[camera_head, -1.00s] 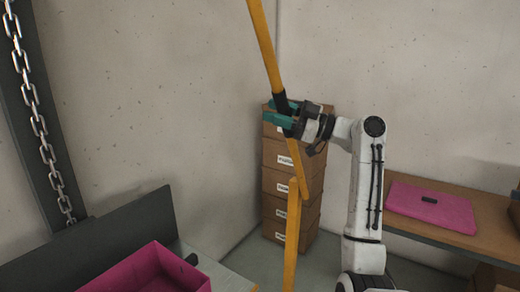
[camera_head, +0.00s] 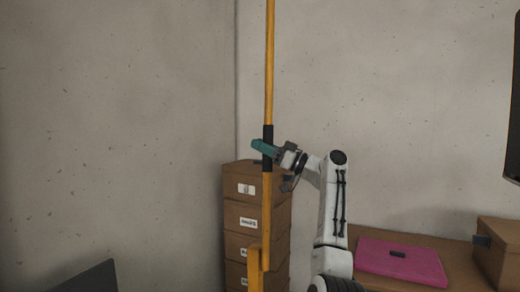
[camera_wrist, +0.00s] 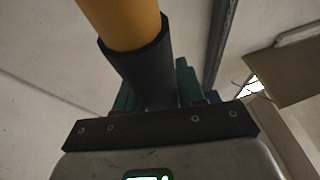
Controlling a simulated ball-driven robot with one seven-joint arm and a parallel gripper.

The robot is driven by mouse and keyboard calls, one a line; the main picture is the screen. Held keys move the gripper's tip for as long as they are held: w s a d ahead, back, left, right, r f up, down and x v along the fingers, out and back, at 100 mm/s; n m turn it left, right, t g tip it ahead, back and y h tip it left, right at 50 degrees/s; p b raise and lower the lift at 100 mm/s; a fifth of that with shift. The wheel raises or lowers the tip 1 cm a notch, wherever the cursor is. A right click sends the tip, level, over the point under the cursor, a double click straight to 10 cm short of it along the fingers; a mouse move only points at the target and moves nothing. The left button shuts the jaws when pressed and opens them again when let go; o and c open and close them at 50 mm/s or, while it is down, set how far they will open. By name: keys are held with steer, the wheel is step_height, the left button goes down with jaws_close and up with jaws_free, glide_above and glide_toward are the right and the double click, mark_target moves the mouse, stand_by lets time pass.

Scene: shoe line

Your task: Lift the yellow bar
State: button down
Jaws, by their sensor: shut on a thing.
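The yellow bar (camera_head: 269,75) stands about upright in the head view, running from the top edge of the picture downward. It has a black grip section, and its lower part passes close to a yellow post (camera_head: 255,268); I cannot tell whether they touch. My gripper (camera_head: 265,149), with teal fingers, is shut on the bar at the black grip. In the wrist view the black grip (camera_wrist: 148,75) sits between the teal fingers (camera_wrist: 155,95), which it partly hides. The bar's yellow part (camera_wrist: 120,20) runs out of the top of that view.
A stack of cardboard boxes (camera_head: 257,218) stands in the corner behind the bar. At right, a wooden table holds a flat pink item (camera_head: 400,262) and a cardboard box (camera_head: 497,250). A dark panel (camera_head: 92,279) shows at bottom left. Bare walls stand behind.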

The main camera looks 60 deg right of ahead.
steer(key=shift+d+f, duration=0.1)
steer(key=shift+f, duration=0.15)
steer(key=c, duration=1.1)
jaws_free()
steer(key=o, duration=0.3)
steer(key=shift+r, duration=0.15)
steer(key=b+v, duration=0.3)
steer(key=v, duration=0.8)
steer(key=shift+w, duration=0.1)
